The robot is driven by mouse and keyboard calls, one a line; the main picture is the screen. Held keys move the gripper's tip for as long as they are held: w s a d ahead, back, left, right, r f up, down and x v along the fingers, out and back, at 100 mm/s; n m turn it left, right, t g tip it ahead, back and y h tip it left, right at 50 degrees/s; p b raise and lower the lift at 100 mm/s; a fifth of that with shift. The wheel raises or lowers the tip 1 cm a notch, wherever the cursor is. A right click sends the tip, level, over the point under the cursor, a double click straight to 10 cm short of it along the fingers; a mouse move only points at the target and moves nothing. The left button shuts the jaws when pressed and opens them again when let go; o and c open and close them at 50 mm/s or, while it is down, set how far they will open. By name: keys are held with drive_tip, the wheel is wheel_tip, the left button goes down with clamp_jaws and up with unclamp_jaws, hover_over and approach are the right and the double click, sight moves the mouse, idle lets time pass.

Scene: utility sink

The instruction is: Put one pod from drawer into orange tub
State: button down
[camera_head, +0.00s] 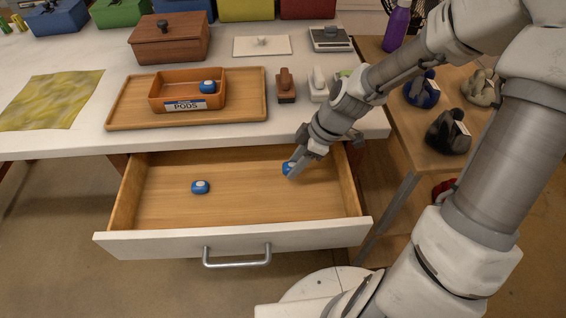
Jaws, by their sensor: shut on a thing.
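The drawer (260,207) is open below the counter. One blue pod (200,187) with a white top lies on its floor at the left. My gripper (292,170) is inside the drawer area at the right, shut on a second blue pod (287,168). The fingers partly hide this pod. I cannot tell whether it touches the drawer floor. The orange tub (187,92), labelled PODS, stands on a wooden tray (130,116) on the counter. A blue pod (208,87) is in the tub at its right side.
A brown wooden box (168,42) stands behind the tub. A brown stamp-like object (286,88) and a white one (318,86) stand right of the tray, near my arm. A yellow cloth (50,100) lies at the left. A side table (400,120) stands at the right.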

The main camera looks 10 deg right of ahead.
drive_tip(key=s+d+f+p+v, duration=0.1)
drive_tip(key=d+p+v, duration=0.1)
drive_tip(key=p+v, duration=1.05)
drive_tip(key=shift+w+a+r+m+t+h, duration=0.15)
drive_tip(key=shift+w+m+t+h, duration=0.8)
drive_tip(key=shift+m, duration=1.6)
drive_tip(key=shift+w+a+r+m+t+h, duration=0.1)
drive_tip(key=shift+w+a+m+t+h, duration=0.35)
drive_tip(key=shift+w+m, duration=1.55)
drive_tip(key=shift+w+d+m+t+h, duration=0.1)
drive_tip(key=shift+w+m+t+h, duration=0.6)
drive_tip(key=shift+m, duration=2.45)
drive_tip(key=shift+s+a, duration=0.2)
drive_tip(key=shift+s, duration=0.05)
